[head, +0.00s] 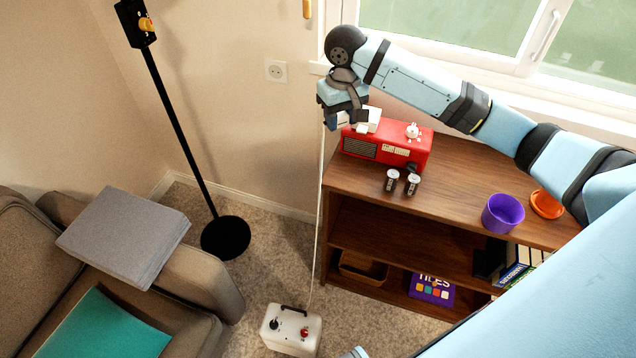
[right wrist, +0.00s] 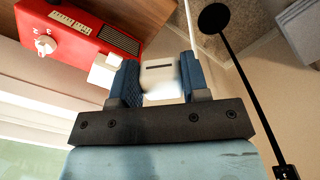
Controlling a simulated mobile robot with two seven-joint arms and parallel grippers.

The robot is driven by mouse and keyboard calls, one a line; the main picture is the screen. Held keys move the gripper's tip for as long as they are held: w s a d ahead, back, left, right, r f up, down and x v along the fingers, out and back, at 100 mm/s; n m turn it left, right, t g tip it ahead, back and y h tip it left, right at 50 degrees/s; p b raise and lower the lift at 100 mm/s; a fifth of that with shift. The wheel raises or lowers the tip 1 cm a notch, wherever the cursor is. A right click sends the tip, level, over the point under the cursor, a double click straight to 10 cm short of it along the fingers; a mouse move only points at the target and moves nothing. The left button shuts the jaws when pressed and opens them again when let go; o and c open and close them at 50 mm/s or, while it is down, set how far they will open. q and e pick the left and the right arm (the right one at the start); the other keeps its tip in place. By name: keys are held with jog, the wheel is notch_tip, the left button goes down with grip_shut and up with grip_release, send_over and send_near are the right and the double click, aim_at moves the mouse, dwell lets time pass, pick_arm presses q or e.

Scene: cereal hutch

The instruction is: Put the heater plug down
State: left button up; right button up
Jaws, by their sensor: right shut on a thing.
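My right gripper (head: 342,118) is shut on the white heater plug (right wrist: 162,78), which shows between its two blue fingers in the right wrist view. In the head view the gripper is at the left end of the red radio, and its fingers largely hide the plug. A thin white cord (head: 318,215) runs from there down to the white heater (head: 291,332) on the carpet. The heater has a black handle and a red knob.
The red radio (head: 388,148) stands on the wooden shelf top (head: 445,195), with a white block (head: 370,120) by its left end. A wall socket (head: 276,70) is to the left.

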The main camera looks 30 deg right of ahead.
jog(key=shift+w+d+f+b, duration=0.5)
jog(key=shift+w+d+f, duration=0.15)
jog(key=shift+w, duration=0.1)
jog(key=b, duration=0.1)
send_over(337, 180)
notch_tip(337, 180, down, 14)
jog(key=shift+s+f, duration=0.1)
jog(key=shift+f, duration=0.15)
notch_tip(337, 180, down, 5)
jog(key=shift+f+b, duration=0.1)
jog(key=shift+b, duration=0.2)
jog(key=o, duration=0.9)
jog(key=shift+f, duration=0.1)
